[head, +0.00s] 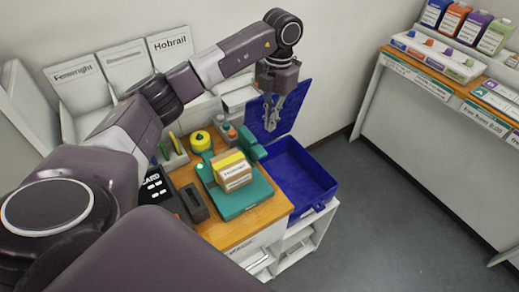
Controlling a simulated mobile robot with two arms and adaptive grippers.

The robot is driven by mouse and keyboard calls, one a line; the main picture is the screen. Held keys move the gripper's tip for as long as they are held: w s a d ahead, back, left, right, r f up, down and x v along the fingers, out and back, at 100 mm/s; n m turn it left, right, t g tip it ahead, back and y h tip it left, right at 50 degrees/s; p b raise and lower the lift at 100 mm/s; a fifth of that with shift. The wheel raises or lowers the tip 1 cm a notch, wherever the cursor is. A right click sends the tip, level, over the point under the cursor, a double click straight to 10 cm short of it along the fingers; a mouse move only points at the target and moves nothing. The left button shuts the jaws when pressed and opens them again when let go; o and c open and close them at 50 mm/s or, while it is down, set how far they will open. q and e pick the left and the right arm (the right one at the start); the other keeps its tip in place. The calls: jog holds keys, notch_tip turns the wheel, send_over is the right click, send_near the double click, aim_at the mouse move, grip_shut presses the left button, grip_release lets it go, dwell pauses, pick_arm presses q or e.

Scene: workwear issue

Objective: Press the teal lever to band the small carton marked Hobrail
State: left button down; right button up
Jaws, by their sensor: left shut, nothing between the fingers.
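The small brown carton (231,172) sits on the teal banding machine's base plate (238,204), with a white label whose print is too small to read surely. A yellow strip runs over its top. A teal upright part (250,146), possibly the lever, stands behind and right of the carton; I cannot tell its position. A green light glows on the machine's left side. My left gripper (272,122) is shut and empty, pointing down in front of the raised blue lid, above and right of the machine. My right gripper is out of view.
An open blue crate (318,184) with a raised lid (291,105) stands right of the machine. A yellow roll (200,141), small bottles, a dark card device (154,187) and a dark tray (194,203) crowd the wooden top. A signed Hobrail rack (169,45) is behind; a shelf counter stands far right.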

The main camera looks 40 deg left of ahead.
pick_arm(q)
jog(key=r, duration=0.4)
jog(key=shift+w+r, duration=0.15)
jog(key=shift+w, duration=0.1)
jog(key=shift+s, duration=0.1)
dwell(0.7)
